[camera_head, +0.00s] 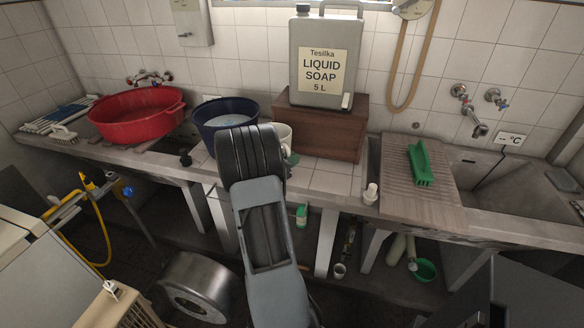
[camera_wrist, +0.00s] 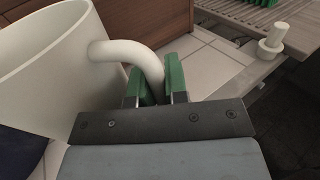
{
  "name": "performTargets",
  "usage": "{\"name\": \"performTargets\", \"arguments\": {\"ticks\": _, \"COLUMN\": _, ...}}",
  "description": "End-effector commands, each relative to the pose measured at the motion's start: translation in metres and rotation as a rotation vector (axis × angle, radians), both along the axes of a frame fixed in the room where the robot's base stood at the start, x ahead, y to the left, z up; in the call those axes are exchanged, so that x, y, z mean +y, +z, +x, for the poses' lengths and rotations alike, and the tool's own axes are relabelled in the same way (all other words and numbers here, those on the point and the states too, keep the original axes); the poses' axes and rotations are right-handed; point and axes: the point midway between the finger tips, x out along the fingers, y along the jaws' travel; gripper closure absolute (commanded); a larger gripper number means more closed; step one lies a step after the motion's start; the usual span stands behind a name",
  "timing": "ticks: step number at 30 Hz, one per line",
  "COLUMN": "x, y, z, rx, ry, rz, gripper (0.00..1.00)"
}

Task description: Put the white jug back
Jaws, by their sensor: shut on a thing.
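The white jug (camera_wrist: 50,65) fills the upper left of the wrist view. Its curved handle (camera_wrist: 135,50) runs down between the green fingertips of my gripper (camera_wrist: 156,86), which is shut on it. In the head view the jug (camera_head: 284,135) shows only in part behind my gripper (camera_head: 290,160), in front of the wooden box and beside the dark blue basin. My arm hides most of it. I cannot tell whether its base touches the tiled counter.
A wooden box (camera_head: 322,128) bears a large liquid soap can (camera_head: 325,62). A dark blue basin (camera_head: 225,113) and a red tub (camera_head: 135,115) stand to the left. A ribbed washboard (camera_head: 425,180) with a green brush (camera_head: 420,163) lies right. Bare tiles (camera_head: 325,183) lie before the box.

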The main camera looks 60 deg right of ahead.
Motion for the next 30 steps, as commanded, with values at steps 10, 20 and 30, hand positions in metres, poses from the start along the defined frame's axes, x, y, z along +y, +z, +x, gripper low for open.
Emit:
{"name": "performTargets", "arguments": {"ticks": 10, "x": -0.005, "y": -0.035, "z": 0.001, "rx": 0.002, "ry": 0.001, "rz": 0.002, "gripper": 1.00}}
{"name": "performTargets", "arguments": {"ticks": 20, "x": -0.005, "y": -0.038, "z": 0.001, "rx": -0.001, "ry": 0.000, "rz": 0.000, "gripper": 1.00}}
{"name": "performTargets", "arguments": {"ticks": 30, "x": -0.004, "y": -0.039, "z": 0.001, "rx": 0.000, "ry": 0.000, "rz": 0.000, "gripper": 0.63}}
